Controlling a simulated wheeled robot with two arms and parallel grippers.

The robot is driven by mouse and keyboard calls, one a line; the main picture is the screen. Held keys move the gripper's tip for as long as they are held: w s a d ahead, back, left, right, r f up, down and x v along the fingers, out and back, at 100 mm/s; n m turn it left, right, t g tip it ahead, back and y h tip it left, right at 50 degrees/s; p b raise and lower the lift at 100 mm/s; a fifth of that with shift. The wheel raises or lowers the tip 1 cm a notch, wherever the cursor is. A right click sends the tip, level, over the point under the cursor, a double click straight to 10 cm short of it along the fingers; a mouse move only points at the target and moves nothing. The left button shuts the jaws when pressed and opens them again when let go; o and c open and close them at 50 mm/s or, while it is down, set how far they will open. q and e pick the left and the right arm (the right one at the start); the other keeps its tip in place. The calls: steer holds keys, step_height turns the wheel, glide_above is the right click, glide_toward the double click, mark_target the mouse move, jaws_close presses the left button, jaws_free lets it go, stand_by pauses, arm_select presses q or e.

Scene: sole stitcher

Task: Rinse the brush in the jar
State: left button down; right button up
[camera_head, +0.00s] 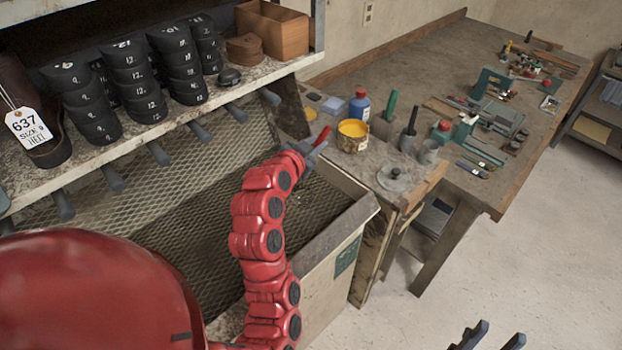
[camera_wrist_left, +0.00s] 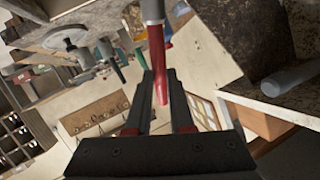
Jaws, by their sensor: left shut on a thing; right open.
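My left gripper (camera_head: 308,152) is shut on the brush, in front of the bench's left end. The brush's red handle (camera_head: 322,136) sticks up from the fingers in the head view. In the left wrist view the red handle (camera_wrist_left: 158,65) lies between the fingers, with a grey part (camera_wrist_left: 152,10) running out at the top edge; the bristles cannot be made out. An open container with yellow contents (camera_head: 353,130) stands on the bench to the right of the gripper, apart from it. I cannot tell which is the jar. My right gripper (camera_head: 487,338) is open and empty at the bottom edge.
A blue bottle (camera_head: 359,106) stands behind the yellow-filled container. A grey holder with a black handle (camera_head: 408,138) and a round metal lid (camera_head: 394,178) are nearby. A shelf (camera_head: 150,130) with black heels overhangs the mesh-backed bin (camera_head: 345,222). The floor at right is clear.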

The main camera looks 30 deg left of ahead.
arm_select(q)
steer(key=shift+r, duration=0.1)
step_height(320, 180, up, 4)
steer(key=shift+f, duration=0.1)
stand_by(0.8)
